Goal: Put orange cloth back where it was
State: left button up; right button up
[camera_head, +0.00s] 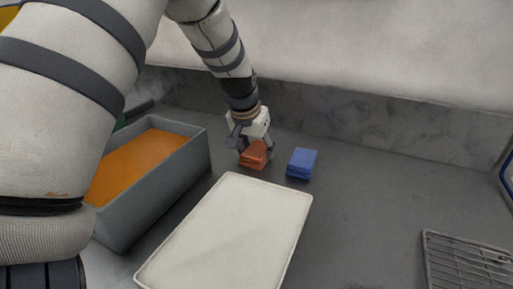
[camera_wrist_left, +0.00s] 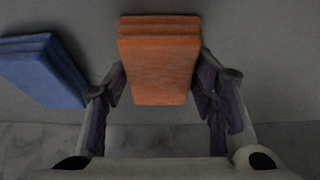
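The orange cloth (camera_head: 254,155) is a folded, layered stack near the back of the dark counter, just left of a folded blue cloth (camera_head: 302,163). My left gripper (camera_head: 252,150) points down over the orange cloth, with a finger on either side of it. In the left wrist view the orange cloth (camera_wrist_left: 160,65) lies between the fingertips (camera_wrist_left: 161,82), very close to both. Whether the fingers press on it is not clear. It looks level, at or near the counter surface. The blue cloth (camera_wrist_left: 42,72) is apart from it. My right gripper is not in view.
A white tray (camera_head: 232,225) lies in front of the cloths. A grey bin (camera_head: 165,195) with an orange inside stands at left. A wire rack (camera_head: 465,262) is at the right edge. A stone backsplash (camera_head: 370,115) runs behind. The counter right of the blue cloth is clear.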

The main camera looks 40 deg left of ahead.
pick_arm(q)
jog(key=o, duration=0.3)
jog(key=shift+r, duration=0.2)
jog(key=p+v, duration=0.2)
jog(key=v, duration=1)
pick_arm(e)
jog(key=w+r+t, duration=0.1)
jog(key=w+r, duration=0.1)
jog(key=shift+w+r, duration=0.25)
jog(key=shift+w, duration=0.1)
pick_arm(q)
jog(key=shift+f, duration=0.1)
